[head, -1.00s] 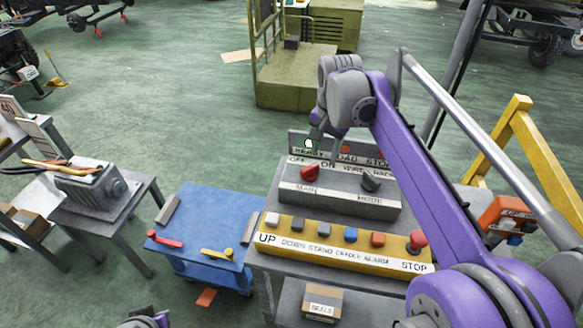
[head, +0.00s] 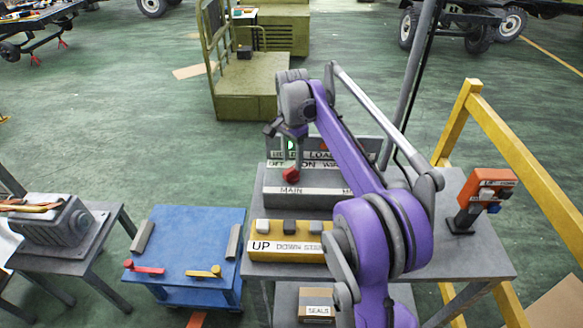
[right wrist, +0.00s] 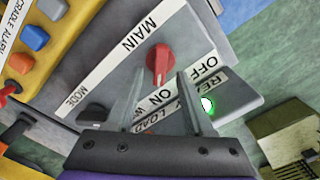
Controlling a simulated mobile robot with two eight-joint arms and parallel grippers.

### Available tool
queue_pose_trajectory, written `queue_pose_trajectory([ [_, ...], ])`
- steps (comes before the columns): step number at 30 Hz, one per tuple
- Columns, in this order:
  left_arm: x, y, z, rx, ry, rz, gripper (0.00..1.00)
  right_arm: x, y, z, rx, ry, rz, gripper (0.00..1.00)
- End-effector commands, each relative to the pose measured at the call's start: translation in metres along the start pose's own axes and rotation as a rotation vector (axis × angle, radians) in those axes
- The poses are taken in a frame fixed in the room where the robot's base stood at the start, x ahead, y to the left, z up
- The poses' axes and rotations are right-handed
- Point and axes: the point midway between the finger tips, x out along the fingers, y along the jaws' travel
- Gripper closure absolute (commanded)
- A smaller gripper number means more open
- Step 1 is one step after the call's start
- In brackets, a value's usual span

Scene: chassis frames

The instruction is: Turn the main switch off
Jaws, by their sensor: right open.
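The main switch is a red knob (head: 291,174) on a grey panel box (head: 306,199), above the label MAIN, with OFF and ON marked behind it. In the right wrist view the red knob (right wrist: 160,62) has its long handle pointing toward ON. My right gripper (head: 291,152) is over the knob. In the right wrist view its fingers (right wrist: 161,78) are open, one on each side of the knob's lower end; I cannot tell if they touch it. My left gripper is not in view.
A dark mode knob (right wrist: 93,113) sits beside the main switch. A yellow button box (head: 283,252) stands in front, partly hidden by my right arm. A green lamp (right wrist: 208,105) is lit behind. An orange box (head: 487,188) stands at right, a blue cart (head: 190,238) at left.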

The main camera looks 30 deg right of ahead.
Motion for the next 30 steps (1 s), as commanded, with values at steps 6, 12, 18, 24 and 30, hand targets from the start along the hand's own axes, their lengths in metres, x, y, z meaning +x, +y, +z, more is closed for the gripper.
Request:
queue_pose_trajectory([
  [6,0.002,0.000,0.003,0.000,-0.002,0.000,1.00,0.029,0.000,0.000,0.000,0.000,0.000,0.47],
  [12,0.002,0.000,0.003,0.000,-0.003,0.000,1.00,0.035,0.000,0.000,-0.001,0.000,-0.001,0.47],
  [18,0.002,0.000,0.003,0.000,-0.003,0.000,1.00,0.035,0.000,0.000,-0.001,0.000,-0.001,0.49],
  [24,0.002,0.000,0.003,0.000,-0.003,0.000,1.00,0.035,0.000,0.000,-0.001,0.000,0.000,0.85],
  [30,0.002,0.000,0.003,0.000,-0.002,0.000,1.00,0.035,0.000,0.000,-0.001,0.000,-0.001,1.00],
])
